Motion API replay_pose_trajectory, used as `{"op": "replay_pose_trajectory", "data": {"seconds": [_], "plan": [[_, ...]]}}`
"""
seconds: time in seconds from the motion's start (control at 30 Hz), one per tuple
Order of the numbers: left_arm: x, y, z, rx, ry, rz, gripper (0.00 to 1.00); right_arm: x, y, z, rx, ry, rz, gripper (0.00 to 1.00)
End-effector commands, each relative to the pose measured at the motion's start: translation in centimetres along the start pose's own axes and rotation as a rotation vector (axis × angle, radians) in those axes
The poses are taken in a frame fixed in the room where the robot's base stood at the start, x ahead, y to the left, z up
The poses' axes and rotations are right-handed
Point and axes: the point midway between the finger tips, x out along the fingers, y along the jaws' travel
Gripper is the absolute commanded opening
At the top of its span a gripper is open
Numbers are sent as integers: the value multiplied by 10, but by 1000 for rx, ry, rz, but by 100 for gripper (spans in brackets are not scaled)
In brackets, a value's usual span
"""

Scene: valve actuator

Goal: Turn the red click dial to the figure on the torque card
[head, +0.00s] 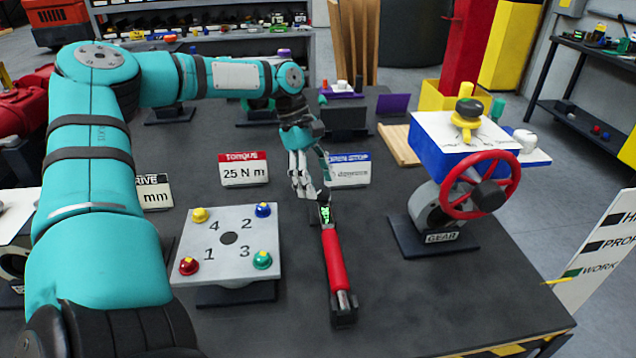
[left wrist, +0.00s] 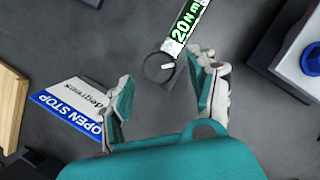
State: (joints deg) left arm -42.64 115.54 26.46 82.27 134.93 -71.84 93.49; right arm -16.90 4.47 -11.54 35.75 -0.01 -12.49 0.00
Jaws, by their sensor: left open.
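The torque card (head: 244,170) has a red top band and reads 25 N m. A wrench with a red sleeve (head: 335,262) lies on the dark table, its silver end toward me; no separate red dial can be made out. Its green display (head: 326,214) reads 20 N m in the left wrist view (left wrist: 184,24). My left gripper (head: 308,185) is open and empty above the wrench's far end. In the left wrist view its fingers (left wrist: 163,97) are spread, with the wrench's dark ring (left wrist: 158,69) just beyond, between the fingertips. My right gripper is not in view.
A numbered plate (head: 229,260) with coloured knobs stands left of the wrench. The gear unit with a red handwheel (head: 480,186) stands to the right. The open stop card (head: 349,171) is behind my gripper.

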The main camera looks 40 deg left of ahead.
Motion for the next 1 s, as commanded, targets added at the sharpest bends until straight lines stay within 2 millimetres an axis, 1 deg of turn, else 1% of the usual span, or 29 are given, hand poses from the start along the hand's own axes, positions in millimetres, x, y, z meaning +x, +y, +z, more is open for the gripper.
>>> {"op": "replay_pose_trajectory", "data": {"seconds": [0.03, 0.13, 0.4, 0.43, 0.83, 0.87, 1.0], "plan": [[5, 0, 0, 0, 0, -1, 60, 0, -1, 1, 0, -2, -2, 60], [10, 0, 0, 0, 0, 0, 60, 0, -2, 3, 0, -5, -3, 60], [11, 0, 0, 0, 0, 1, 60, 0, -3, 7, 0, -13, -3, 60], [11, 0, 0, 0, 0, 1, 58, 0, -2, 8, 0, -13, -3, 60], [11, 0, 0, 0, 0, 2, 6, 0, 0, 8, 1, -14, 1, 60], [11, 0, 0, 0, 0, 2, 4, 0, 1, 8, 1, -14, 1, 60], [11, 0, 0, 7, 0, -1, 4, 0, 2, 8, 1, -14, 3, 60]]}}
